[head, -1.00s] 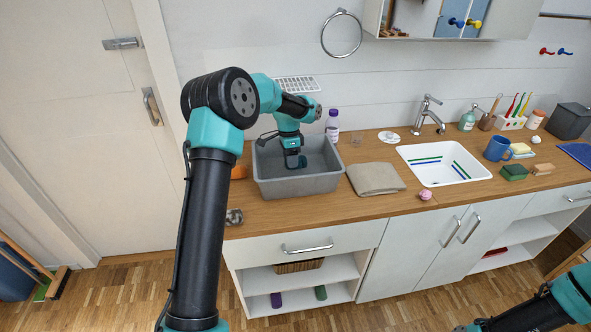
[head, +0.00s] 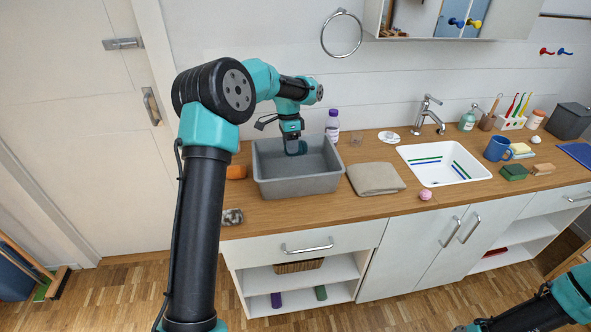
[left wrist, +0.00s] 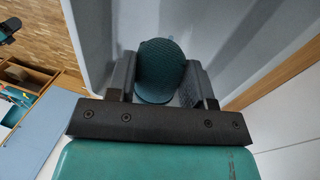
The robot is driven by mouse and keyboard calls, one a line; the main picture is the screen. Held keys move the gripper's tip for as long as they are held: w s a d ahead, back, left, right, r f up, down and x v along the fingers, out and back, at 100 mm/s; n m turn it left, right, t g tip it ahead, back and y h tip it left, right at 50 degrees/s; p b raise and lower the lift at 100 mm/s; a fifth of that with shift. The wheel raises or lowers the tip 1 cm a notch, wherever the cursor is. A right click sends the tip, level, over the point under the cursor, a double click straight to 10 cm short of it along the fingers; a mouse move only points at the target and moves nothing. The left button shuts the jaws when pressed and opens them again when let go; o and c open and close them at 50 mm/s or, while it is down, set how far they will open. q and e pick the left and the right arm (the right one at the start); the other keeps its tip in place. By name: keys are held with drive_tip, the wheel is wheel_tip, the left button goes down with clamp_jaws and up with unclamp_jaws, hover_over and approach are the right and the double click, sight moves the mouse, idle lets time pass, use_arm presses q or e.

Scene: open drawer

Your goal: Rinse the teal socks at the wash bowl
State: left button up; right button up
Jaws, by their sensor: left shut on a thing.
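The grey wash bowl (head: 300,186) stands on the wooden counter, left of the folded beige cloth. My left gripper (head: 296,150) points down over the inside of the bowl, toward its back wall. It is shut on the teal socks (left wrist: 161,72), a dark teal knitted bundle between the two fingers in the left wrist view. The bowl's grey walls (left wrist: 225,30) show around the bundle there. In the head view the socks are hard to tell from the teal and black gripper. My right arm shows at the lower right, but its gripper is out of view.
An orange item (head: 236,172) and a jar (head: 232,217) are at the left.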

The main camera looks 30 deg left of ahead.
use_arm(q)
drive_tip(key=shift+s+d+v, duration=0.15)
drive_tip(key=shift+v, duration=0.95)
drive_tip(key=shift+s+d+v, duration=0.15)
drive_tip(key=shift+s+v, duration=0.05)
drive_tip(key=shift+v, duration=0.85)
drive_tip(key=shift+r, duration=0.15)
idle(0.8)
drive_tip(key=shift+s+d+v, duration=0.15)
drive_tip(key=shift+v, duration=0.8)
drive_tip(key=shift+s+d+v, duration=0.1)
drive_tip(key=shift+s+v, duration=0.05)
drive_tip(key=shift+v, duration=0.8)
drive_tip(key=shift+r, duration=0.1)
